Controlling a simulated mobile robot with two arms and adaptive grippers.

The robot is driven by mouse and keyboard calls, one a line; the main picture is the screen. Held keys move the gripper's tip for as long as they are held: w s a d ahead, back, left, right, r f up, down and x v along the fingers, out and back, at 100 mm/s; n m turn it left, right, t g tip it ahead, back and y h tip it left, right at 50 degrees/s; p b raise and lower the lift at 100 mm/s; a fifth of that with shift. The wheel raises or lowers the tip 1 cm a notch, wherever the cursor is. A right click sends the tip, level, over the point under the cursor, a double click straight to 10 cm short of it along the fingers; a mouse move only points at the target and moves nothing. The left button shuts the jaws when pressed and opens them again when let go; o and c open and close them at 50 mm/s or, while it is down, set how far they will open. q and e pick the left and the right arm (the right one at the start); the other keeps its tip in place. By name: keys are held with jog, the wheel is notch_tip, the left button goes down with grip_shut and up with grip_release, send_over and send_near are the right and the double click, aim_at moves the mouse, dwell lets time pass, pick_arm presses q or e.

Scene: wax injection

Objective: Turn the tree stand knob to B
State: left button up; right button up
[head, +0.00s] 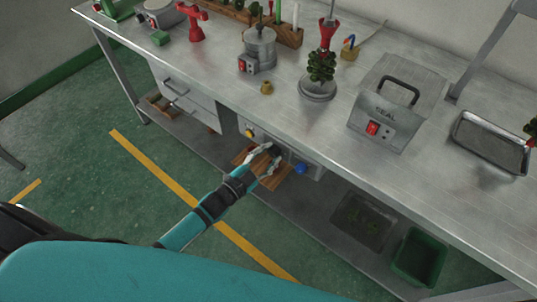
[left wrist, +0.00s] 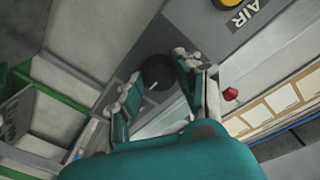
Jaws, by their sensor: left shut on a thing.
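A grey control panel (head: 289,158) hangs under the front edge of the steel bench. A black round knob (left wrist: 158,71) with a white pointer mark sits between my left fingers in the left wrist view. In the head view it is mostly hidden by the hand. My left gripper (head: 265,157) is shut on this knob, with a finger on each side. No letters around the knob are readable. The tree stand (head: 317,90), with a wax tree (head: 321,66) upright on it, stands on the bench above. My right gripper is not in view.
A yellow knob (head: 249,132) and a blue knob (head: 301,168) flank the black one; the yellow knob's plate (left wrist: 236,18) reads AIR. A SEAL box (head: 398,103) and a metal tray (head: 490,142) stand on the bench. A green bin (head: 419,257) sits on the lower shelf.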

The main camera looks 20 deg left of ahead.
pick_arm(q)
jog(key=shift+f, duration=0.1)
dwell(0.3)
jog(key=o, duration=1.1)
jog(key=shift+o, duration=0.2)
jog(key=v, duration=1.2)
